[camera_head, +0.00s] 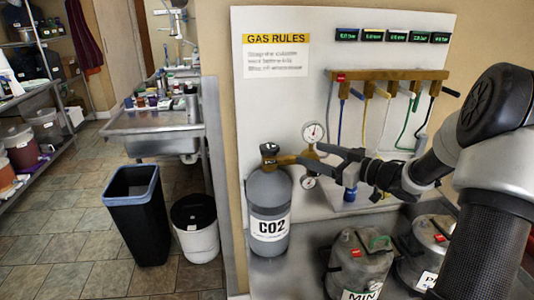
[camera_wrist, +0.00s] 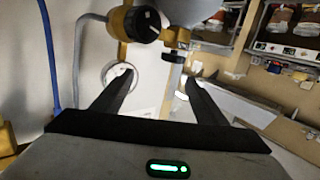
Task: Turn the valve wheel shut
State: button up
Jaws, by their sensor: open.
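The grey CO2 cylinder (camera_head: 268,205) stands upright against the wall board in the head view. A dark valve wheel (camera_head: 268,149) sits on its top, above a brass fitting. The brass regulator (camera_head: 312,157) runs right from it, with one gauge (camera_head: 314,132) above and one below. My gripper (camera_head: 326,160) is open, to the right of the wheel and beside the regulator, apart from the wheel. In the wrist view the open fingers (camera_wrist: 158,80) have nothing clear between them. A black-and-yellow round part (camera_wrist: 140,22) lies beyond them; I cannot tell whether it is the wheel.
Grey buckets (camera_head: 357,262) stand front right of the cylinder, below my arm. A brass manifold (camera_head: 390,75) with coloured hoses hangs on the board behind. A dark bin (camera_head: 137,215) and a white bin (camera_head: 197,232) stand on the floor at left. Space left above the cylinder is clear.

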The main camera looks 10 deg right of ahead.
aim_at(277, 151)
notch_tip(277, 151, down, 3)
jog(key=s+d+y, duration=0.2)
jog(key=s, duration=0.1)
jog(key=shift+n, duration=0.4)
jog(key=x, duration=1.7)
jog(key=shift+s+a+r+b, duration=0.15)
jog(key=shift+a+b, duration=0.25)
jog(key=shift+a, duration=0.05)
jog(key=shift+c, duration=0.5)
jog(key=c, duration=1)
